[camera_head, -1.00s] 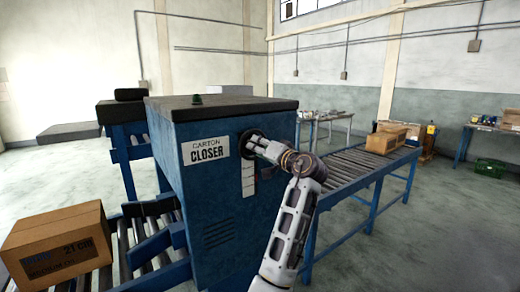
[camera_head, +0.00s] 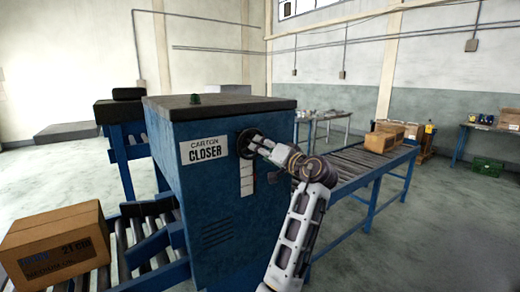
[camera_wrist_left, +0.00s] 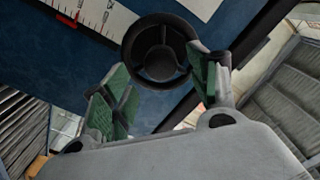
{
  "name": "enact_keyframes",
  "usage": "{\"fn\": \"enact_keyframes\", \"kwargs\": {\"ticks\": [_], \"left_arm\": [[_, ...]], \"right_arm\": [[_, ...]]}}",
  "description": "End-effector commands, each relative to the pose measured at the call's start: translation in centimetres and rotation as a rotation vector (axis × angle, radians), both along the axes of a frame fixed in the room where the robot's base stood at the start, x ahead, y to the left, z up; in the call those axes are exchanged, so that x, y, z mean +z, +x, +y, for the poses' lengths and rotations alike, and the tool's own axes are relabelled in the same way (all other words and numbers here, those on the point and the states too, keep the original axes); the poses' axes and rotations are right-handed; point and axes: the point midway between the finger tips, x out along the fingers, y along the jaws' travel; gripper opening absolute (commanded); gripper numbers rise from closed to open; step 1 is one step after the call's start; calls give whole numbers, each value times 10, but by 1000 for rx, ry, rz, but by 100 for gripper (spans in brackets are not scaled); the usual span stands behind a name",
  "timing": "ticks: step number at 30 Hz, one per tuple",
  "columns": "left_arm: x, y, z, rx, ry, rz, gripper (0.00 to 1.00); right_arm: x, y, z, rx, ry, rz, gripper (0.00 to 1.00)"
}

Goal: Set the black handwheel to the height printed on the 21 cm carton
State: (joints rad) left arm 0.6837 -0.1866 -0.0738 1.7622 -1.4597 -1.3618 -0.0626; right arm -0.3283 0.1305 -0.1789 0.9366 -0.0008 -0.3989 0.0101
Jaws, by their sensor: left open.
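The black handwheel (camera_head: 246,142) is on the blue face of the carton closer (camera_head: 215,200). In the left wrist view the handwheel (camera_wrist_left: 160,50) shows its rim, spokes and hub. My left gripper (camera_head: 264,147) is open just in front of it. Its green-padded fingers flank the lower part of the wheel in the wrist view, and I see no grip on the rim. A white scale (camera_head: 247,177) runs below the wheel. A red pointer shows at the scale (camera_wrist_left: 100,14) in the wrist view; its exact reading is unclear. The carton (camera_head: 58,245) printed "21 cm" lies at lower left. My right gripper is not in view.
A roller conveyor (camera_head: 345,168) leads off to the right, with cardboard boxes (camera_head: 384,140) on it. Rollers (camera_head: 120,250) also run under the carton at left. A blue table (camera_head: 480,127) stands at far right. The floor at lower right is clear.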

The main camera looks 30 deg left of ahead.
Motion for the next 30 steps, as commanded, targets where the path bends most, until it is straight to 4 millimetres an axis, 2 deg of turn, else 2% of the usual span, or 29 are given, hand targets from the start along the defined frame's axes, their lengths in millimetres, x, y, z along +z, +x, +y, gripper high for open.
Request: {"fn": "enact_keyframes", "kwargs": {"ticks": [9, 15, 21, 30], "left_arm": [[-1, -18, -45, -2, -2, 1, 60], [-1, -27, -67, -1, -2, 1, 60], [-1, -32, -78, 0, -1, 1, 60], [-1, -33, -79, 1, -2, 1, 60]], "right_arm": [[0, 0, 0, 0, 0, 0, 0], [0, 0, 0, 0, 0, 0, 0], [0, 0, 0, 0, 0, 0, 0], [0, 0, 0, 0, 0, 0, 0]]}}
